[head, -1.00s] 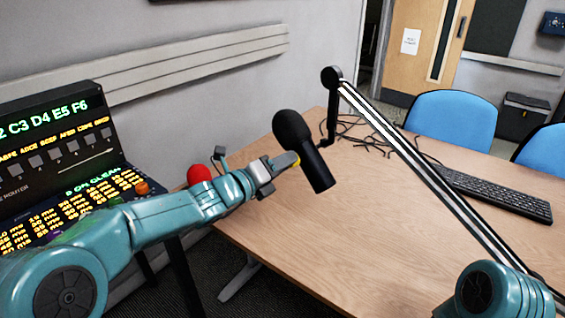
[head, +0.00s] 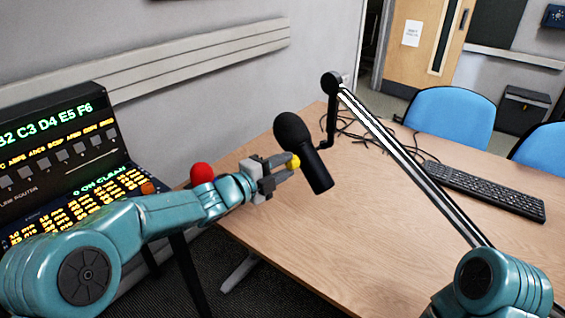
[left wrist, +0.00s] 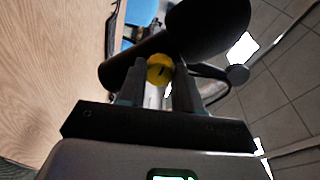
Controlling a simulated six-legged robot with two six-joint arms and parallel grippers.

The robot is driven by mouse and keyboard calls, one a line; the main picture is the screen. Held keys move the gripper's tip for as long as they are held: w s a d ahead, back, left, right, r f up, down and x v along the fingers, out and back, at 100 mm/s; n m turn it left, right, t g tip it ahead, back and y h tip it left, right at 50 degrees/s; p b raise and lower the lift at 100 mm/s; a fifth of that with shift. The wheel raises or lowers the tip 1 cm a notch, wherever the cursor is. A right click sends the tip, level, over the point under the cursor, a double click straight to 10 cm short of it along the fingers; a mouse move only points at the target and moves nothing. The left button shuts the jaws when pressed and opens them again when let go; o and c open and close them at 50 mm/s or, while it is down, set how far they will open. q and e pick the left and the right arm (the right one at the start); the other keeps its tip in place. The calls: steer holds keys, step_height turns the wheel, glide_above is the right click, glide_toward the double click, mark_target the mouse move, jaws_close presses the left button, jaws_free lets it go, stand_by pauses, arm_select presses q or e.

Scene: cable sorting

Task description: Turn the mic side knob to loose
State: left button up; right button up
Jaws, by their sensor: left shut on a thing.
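The black microphone (head: 305,150) hangs tilted from the end of a boom arm (head: 400,150) over the table. Its yellow side knob (head: 293,161) faces my left gripper (head: 289,166), whose two fingers are shut on it. In the left wrist view the knob (left wrist: 160,68) sits between the fingertips and shows a dark mark on its face. The microphone body (left wrist: 140,55) lies just beyond the fingertips there. My right gripper is out of view; only part of my right arm shows at the lower right.
The wooden table (head: 370,230) is mostly clear in front. A black keyboard (head: 485,190) and loose cables (head: 375,138) lie on it. A lit console (head: 70,170) stands at the left. Blue chairs (head: 450,115) stand behind the table.

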arm_select(q)
steer(key=shift+n, duration=0.4)
steer(key=o, duration=1)
steer(key=shift+o, duration=0.2)
steer(key=f+b+v, duration=0.1)
steer(key=v, duration=1.5)
steer(key=shift+s+r+b, duration=0.2)
steer(key=shift+r+b, duration=0.1)
steer(key=shift+r, duration=0.2)
